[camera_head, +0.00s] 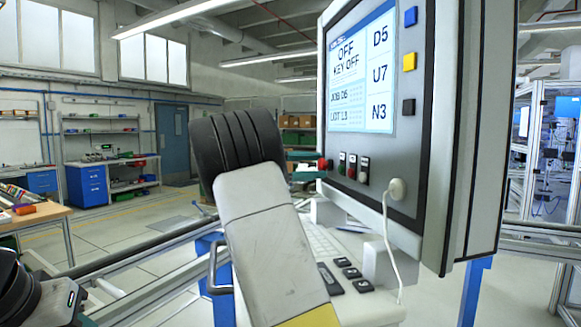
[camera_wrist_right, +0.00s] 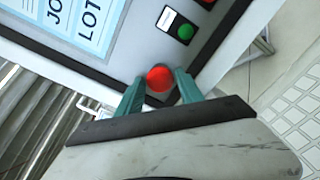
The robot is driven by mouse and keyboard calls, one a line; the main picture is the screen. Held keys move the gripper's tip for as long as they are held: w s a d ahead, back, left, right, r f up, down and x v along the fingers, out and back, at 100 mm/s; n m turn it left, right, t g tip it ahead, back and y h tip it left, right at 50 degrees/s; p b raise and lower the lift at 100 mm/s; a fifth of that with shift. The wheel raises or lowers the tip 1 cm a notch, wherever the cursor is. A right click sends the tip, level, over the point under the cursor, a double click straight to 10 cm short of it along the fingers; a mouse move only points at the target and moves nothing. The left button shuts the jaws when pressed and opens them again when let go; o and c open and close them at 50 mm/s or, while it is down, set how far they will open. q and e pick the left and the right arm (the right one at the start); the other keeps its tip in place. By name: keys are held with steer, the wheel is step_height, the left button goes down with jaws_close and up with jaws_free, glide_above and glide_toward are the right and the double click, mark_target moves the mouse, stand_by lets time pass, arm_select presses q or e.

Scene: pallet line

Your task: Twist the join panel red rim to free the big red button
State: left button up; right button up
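The grey join panel (camera_head: 418,130) stands on the right in the head view, its screen reading OFF, KEY OFF. The big red button (camera_wrist_right: 160,78) sits near the panel's corner in the right wrist view; it also shows at the panel's lower left in the head view (camera_head: 325,164). My right gripper (camera_wrist_right: 160,80) has its two teal fingers on either side of the button, tips close to the panel face. Whether they touch the button or its rim is unclear. The rim cannot be told apart from the button. My left gripper is out of view; only a dark arm part shows at lower left.
Small green, red and black controls (camera_head: 352,168) sit right of the button. A white cable (camera_head: 387,225) hangs from a plug. A keyboard (camera_head: 322,245) lies below. A wooden table (camera_head: 40,216) stands at left, with open floor beyond.

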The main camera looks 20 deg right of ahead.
steer(key=shift+o, duration=1)
steer(key=w+a, duration=0.1)
steer(key=a, duration=0.6)
steer(key=shift+a, duration=0.4)
